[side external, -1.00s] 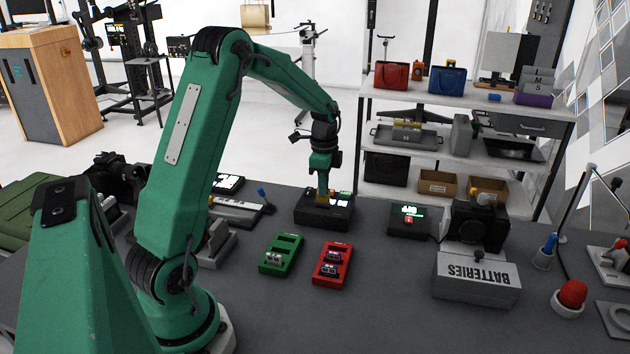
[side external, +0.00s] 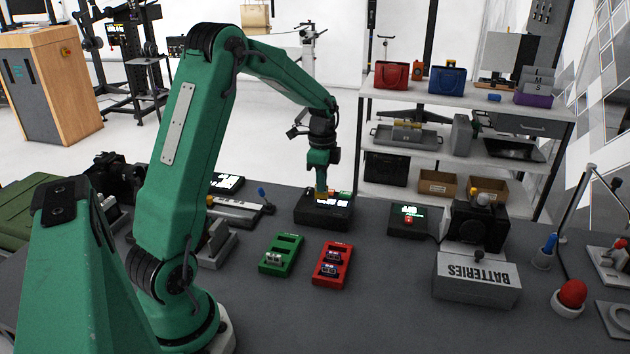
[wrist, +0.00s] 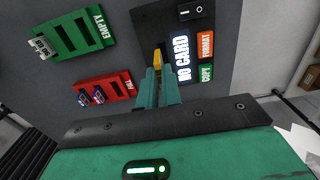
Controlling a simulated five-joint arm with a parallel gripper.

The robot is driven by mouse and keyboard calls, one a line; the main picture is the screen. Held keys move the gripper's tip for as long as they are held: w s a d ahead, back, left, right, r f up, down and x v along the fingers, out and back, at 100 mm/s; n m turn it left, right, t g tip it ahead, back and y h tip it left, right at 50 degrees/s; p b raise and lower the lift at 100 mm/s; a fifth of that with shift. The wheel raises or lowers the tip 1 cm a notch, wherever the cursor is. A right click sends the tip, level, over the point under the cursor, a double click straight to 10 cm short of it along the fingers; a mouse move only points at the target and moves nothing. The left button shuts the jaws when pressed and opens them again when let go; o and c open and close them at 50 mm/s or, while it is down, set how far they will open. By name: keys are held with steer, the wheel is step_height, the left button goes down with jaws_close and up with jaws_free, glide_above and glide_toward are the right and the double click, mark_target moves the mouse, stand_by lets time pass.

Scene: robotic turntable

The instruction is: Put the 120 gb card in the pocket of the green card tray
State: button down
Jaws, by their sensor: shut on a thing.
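My gripper (side external: 321,183) is above the black card reader (side external: 323,222), pointing down. In the wrist view its green fingers (wrist: 158,70) are shut on a small yellow card (wrist: 157,57) at the reader's edge; the label cannot be read, and I cannot tell whether its lower end is clear of the slot. The reader's screen says NO CARD (wrist: 182,58). The green card tray (side external: 282,249), marked EMPTY in the wrist view (wrist: 90,46), lies on the bench left of the red tray. It has a grey card (side external: 273,258) at one end and dark open pockets beside it.
The red tray (side external: 333,254), marked FULL, holds dark labelled cards. A screen box (side external: 409,230) and the BATTERIES box (side external: 476,277) stand at right. A blue-handled tool (side external: 262,193) is behind the green tray. The bench in front of the trays is clear.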

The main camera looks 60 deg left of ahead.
steer(key=s+d+r, duration=0.2)
steer(key=s+d, duration=0.2)
steer(key=s, duration=0.8)
steer(key=shift+s+d, duration=0.15)
steer(key=shift+s, duration=0.15)
steer(key=shift+f, duration=0.2)
steer(key=shift+f, duration=2.75)
steer(key=shift+f, duration=1.6)
steer(key=c, duration=1.5)
jaws_free()
steer(key=shift+r, duration=0.2)
steer(key=shift+r, duration=3.75)
